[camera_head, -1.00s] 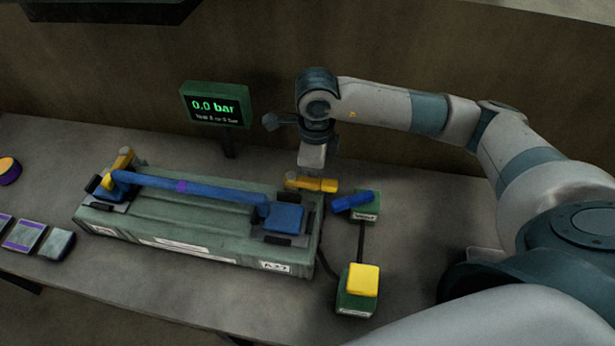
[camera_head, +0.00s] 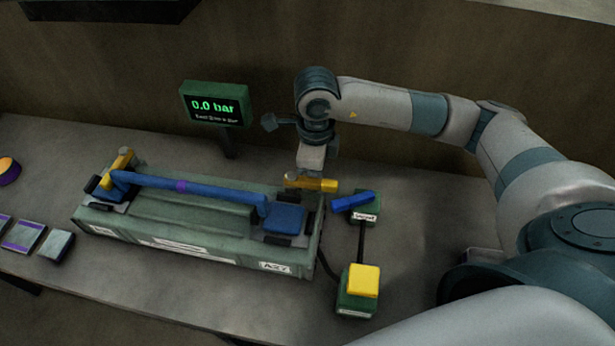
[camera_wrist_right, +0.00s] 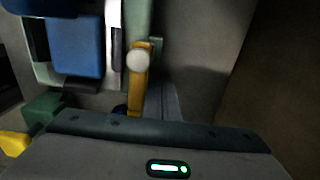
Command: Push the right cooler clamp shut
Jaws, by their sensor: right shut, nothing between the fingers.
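The right cooler clamp's yellow lever (camera_head: 318,185) lies at the right end of the green cooler bed (camera_head: 190,208), sticking out sideways past its edge. In the right wrist view the yellow lever (camera_wrist_right: 139,95) runs below a pale round knob (camera_wrist_right: 138,61). My right gripper (camera_head: 311,165) points down just above and behind the lever, shut and empty; I cannot tell whether it touches the lever. A blue cooler pipe (camera_head: 215,193) lies along the bed, its blue end block (camera_head: 284,218) beside the clamp. My left gripper is not in view.
The left yellow clamp (camera_head: 123,160) stands at the bed's far end. A gauge (camera_head: 216,104) reading 0.0 bar stands behind. A blue-handled valve (camera_head: 353,201) and a yellow-topped green box (camera_head: 361,281) sit right of the bed. Bare bench (camera_head: 425,215) lies further right.

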